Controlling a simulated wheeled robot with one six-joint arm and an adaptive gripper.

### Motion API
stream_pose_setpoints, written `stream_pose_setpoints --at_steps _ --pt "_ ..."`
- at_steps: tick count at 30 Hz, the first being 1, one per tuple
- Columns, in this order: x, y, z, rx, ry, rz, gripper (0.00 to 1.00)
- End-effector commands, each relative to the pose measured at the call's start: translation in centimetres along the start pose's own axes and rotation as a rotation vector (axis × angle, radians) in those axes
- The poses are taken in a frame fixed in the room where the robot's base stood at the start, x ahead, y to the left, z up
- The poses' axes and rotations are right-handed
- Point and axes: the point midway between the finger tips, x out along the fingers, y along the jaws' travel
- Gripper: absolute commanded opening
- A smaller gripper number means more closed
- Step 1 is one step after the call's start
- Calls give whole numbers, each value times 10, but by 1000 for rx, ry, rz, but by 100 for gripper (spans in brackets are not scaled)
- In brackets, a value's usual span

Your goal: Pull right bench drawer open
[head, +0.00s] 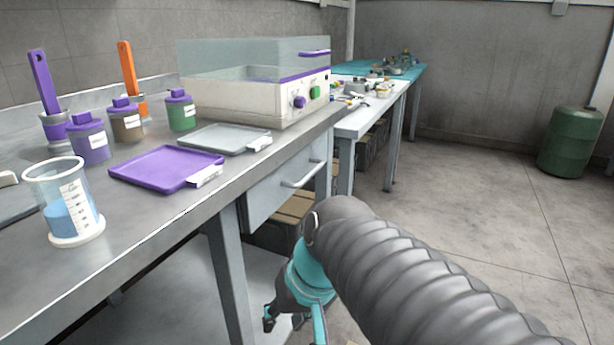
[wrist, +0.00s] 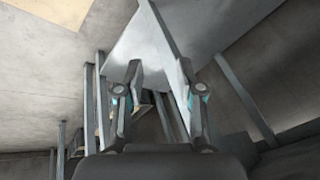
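The right bench drawer (head: 268,197) is a light grey front under the right end of the steel bench, with a pale bar handle (head: 302,176). It looks shut, its front close under the bench top. My gripper (head: 292,320) hangs below and in front of the drawer, apart from the handle, partly hidden by my arm. In the wrist view my gripper (wrist: 161,76) has its two fingers apart with nothing held between them. Grey panels and bench legs show beyond the fingers; I cannot tell the handle there.
The bench top (head: 150,245) carries a beaker (head: 70,215), a purple tray (head: 165,168), a grey tray (head: 222,138), several jars and a white machine (head: 250,95). A bench leg (head: 230,275) stands left of my gripper. Floor at right is clear up to a green barrel (head: 570,142).

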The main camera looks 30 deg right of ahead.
Motion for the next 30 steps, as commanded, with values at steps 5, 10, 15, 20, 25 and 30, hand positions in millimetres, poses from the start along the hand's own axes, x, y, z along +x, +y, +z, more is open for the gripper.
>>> stream_pose_setpoints --at_steps 5,10,15,20,25,30 --pt "27 -3 -40 265 -107 -281 37" --pt "24 15 -105 461 -87 -607 37" --pt "1 74 -175 589 63 -938 37" --pt "-30 146 -214 633 257 -1170 37" --pt "-54 197 -228 633 405 -1293 37" --pt "-62 206 -234 627 447 -1325 37"
